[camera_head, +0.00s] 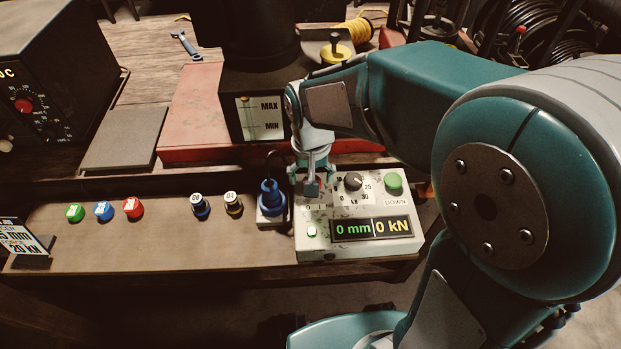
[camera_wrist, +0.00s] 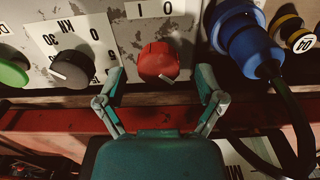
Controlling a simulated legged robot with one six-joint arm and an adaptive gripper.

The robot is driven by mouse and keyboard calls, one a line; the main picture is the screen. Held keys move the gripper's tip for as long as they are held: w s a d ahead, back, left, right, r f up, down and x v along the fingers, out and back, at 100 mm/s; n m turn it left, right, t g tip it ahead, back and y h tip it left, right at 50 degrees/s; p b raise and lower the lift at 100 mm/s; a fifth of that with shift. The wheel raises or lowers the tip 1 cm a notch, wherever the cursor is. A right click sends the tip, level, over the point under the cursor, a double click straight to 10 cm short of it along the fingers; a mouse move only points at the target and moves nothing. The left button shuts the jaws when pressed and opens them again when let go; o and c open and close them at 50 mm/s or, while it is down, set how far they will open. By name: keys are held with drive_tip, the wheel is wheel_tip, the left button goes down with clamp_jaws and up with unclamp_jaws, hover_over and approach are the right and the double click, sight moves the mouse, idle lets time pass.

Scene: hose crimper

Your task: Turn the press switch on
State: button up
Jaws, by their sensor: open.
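The press switch, a red rotary knob (camera_wrist: 158,62), sits on the worn white control box (camera_head: 308,246) beside the marks I and O. In the head view the red knob (camera_head: 312,188) is partly hidden under my gripper (camera_head: 311,181). In the wrist view my open gripper (camera_wrist: 161,76) has one finger on each side of the knob, with visible gaps and nothing held. The box's display (camera_head: 372,228) is lit and reads 0 mm and 0 kN. I cannot tell clearly which mark the knob points to.
A black dial (camera_head: 353,182) and a green DOWN button (camera_head: 393,182) are right of the switch. A blue plug (camera_head: 271,198) with a cable stands close on the left. Coloured caps, such as a red one (camera_head: 133,207), line the bench, which has clear room in front.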

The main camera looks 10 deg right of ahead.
wheel_tip(320, 180, up, 11)
idle(0.3)
drive_tip(key=shift+f, duration=0.1)
drive_tip(key=s+d+r+t, duration=0.1)
drive_tip(key=s+d+t, duration=0.4)
drive_tip(key=s+d, duration=0.5)
drive_tip(key=s, duration=0.2)
drive_tip(key=shift+s+d+r+n+t, duration=0.15)
drive_tip(key=shift+s+d+n+t, duration=0.15)
drive_tip(key=shift+d, duration=0.1)
